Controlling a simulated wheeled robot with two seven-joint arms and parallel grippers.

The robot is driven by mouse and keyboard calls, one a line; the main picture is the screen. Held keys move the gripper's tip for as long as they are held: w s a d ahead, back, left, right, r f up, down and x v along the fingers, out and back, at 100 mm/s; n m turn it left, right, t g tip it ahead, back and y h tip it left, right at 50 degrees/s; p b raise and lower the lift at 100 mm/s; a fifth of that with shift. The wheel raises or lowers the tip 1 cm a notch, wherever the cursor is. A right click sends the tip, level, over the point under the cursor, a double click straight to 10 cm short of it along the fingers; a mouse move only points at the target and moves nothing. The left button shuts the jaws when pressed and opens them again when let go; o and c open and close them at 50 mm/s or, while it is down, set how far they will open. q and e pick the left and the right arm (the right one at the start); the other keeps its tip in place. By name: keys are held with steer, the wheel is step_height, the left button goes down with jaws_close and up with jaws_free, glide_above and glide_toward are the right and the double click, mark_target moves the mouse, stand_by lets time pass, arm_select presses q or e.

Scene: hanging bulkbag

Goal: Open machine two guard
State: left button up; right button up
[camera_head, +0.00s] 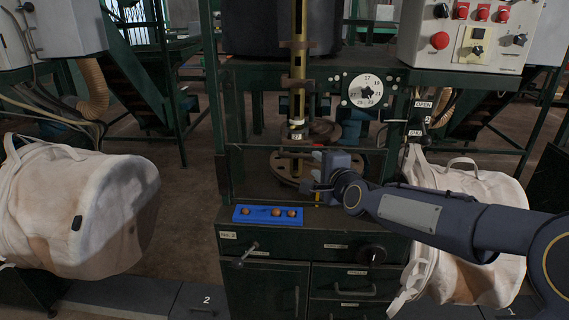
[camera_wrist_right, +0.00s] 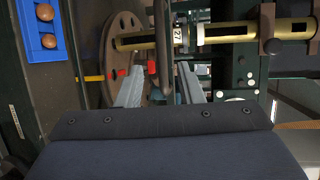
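Machine two's green frame (camera_head: 222,110) stands at the centre of the head view. A thin dark bar (camera_head: 260,147) runs across its front, apparently the guard's edge. My right gripper (camera_head: 318,172) is in front of this opening, above the blue tray's right side. In the right wrist view its two grey fingers (camera_wrist_right: 162,92) are apart. A dark bar (camera_wrist_right: 163,45) shows between and beyond them; I cannot tell whether they touch it. A round plate (camera_wrist_right: 125,45) and a brass tube (camera_wrist_right: 225,33) lie behind. My left gripper is out of view.
White bulk bags hang at left (camera_head: 100,205) and right (camera_head: 480,195). A numbered dial (camera_head: 366,91) and a control box with red buttons (camera_head: 470,35) are at upper right.

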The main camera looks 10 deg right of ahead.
mark_target(308, 157)
steer(key=shift+w+a, duration=0.1)
steer(key=shift+w, duration=0.35)
steer(key=p+x, duration=0.1)
steer(key=x, duration=0.5)
steer(key=shift+w, duration=0.35)
steer(key=shift+c, duration=0.4)
jaws_close()
